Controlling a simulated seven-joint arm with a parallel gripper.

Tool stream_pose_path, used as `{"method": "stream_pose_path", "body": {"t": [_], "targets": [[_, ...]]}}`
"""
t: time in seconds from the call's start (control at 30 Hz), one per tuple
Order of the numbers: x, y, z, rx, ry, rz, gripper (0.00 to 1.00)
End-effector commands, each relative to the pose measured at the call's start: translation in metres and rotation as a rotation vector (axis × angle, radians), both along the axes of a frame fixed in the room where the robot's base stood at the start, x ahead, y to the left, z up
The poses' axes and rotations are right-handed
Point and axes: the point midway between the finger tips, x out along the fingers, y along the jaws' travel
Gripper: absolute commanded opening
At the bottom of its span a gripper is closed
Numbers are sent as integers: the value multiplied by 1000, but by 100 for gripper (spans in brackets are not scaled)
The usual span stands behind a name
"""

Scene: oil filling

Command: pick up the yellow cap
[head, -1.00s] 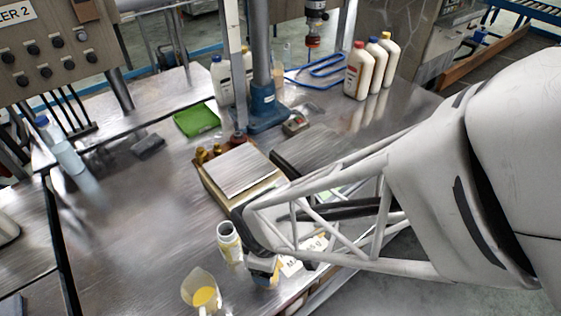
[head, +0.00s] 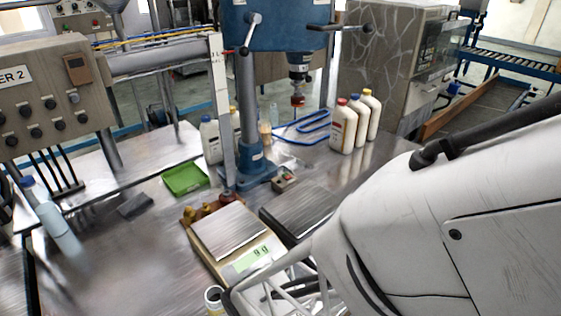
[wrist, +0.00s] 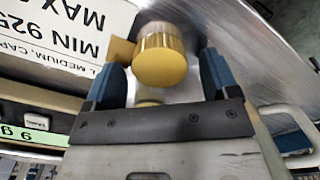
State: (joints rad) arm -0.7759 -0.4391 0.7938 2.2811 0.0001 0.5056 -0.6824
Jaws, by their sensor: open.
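A yellow cap (wrist: 160,62), round with a ribbed side, shows near the top middle of the wrist view. My gripper (wrist: 160,78) is open, with one blue fingertip on each side of the cap. I see a gap on the right side; on the left, a yellowish flat piece (wrist: 121,50) sits between the cap and the finger, and I cannot tell what it belongs to. A smaller yellow shape (wrist: 150,103) shows between the fingers nearer the palm.
In the head view, a scale (head: 230,232) stands beside several small amber-capped items (head: 203,206). A green tray (head: 185,179) and white bottles (head: 343,128) stand farther back. A printed sign (wrist: 60,35) lies left in the wrist view.

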Motion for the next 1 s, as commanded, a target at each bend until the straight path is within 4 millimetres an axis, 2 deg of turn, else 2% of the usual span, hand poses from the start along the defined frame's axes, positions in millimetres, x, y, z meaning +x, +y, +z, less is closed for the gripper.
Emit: {"method": "stream_pose_path", "body": {"t": [0.3, 0.37, 0.63, 1.0], "targets": [[0, 0, 0, 0, 0, 0, 80], [0, 0, 0, 0, 0, 0, 73], [0, 0, 0, 0, 0, 0, 31], [0, 0, 1, 0, 0, 0, 30]]}}
